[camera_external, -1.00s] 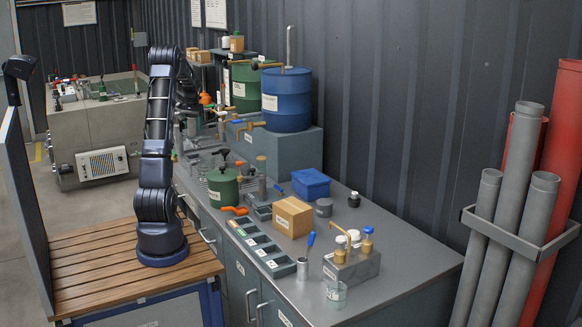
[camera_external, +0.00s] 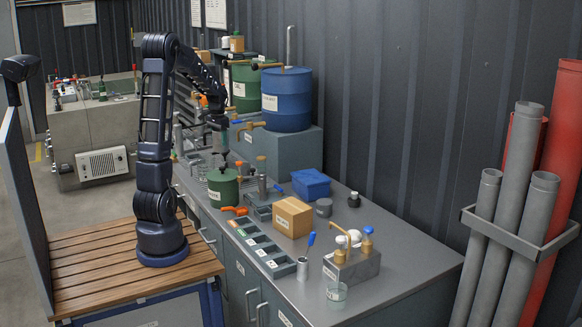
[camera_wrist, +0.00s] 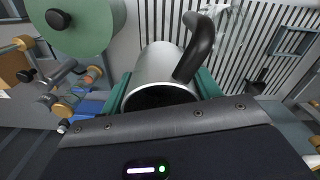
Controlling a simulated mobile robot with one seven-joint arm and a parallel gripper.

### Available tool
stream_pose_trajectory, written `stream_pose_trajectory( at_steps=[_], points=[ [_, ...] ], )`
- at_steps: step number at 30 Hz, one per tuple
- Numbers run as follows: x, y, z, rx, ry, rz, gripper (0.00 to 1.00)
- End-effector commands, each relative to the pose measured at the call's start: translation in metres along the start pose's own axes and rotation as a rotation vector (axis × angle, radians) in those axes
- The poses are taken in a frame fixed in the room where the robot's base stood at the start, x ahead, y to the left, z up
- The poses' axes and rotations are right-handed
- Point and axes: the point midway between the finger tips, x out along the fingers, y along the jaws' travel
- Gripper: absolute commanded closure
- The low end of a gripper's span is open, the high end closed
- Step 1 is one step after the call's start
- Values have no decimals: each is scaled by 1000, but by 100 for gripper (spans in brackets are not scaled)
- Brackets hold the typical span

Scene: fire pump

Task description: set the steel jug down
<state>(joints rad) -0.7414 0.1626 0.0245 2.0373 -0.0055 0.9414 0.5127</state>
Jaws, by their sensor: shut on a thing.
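The steel jug (camera_wrist: 160,68) is in my gripper (camera_wrist: 160,92) in the wrist view. It is a shiny cylinder with a dark opening towards the camera and a curved black handle on its right. Green finger pads lie on both sides of it. In the external view my gripper (camera_external: 221,150) hangs over the bench, just behind the green canister (camera_external: 223,184). I cannot clearly make out the jug there. Its base and its gap to the surface are hidden.
In the wrist view a slatted rack (camera_wrist: 255,45) lies beyond the jug, with the round green lid (camera_wrist: 85,22) at upper left. On the bench, a blue drum (camera_external: 287,100) stands behind, and a cardboard box (camera_external: 293,217) and blue bin (camera_external: 311,184) stand nearer.

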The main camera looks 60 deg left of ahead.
Motion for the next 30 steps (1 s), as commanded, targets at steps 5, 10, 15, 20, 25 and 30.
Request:
stream_pose_trajectory(
  at_steps=[5,10,15,20,25,30],
  points=[
    [-4,43,-13,64,1,-1,68],
    [-10,78,-41,106,0,0,68],
    [-17,115,-80,142,-1,0,68],
    [-20,156,-119,171,-1,0,68],
    [-11,204,-166,195,-2,0,68],
    [6,252,-209,208,-2,-1,68]
  ],
)
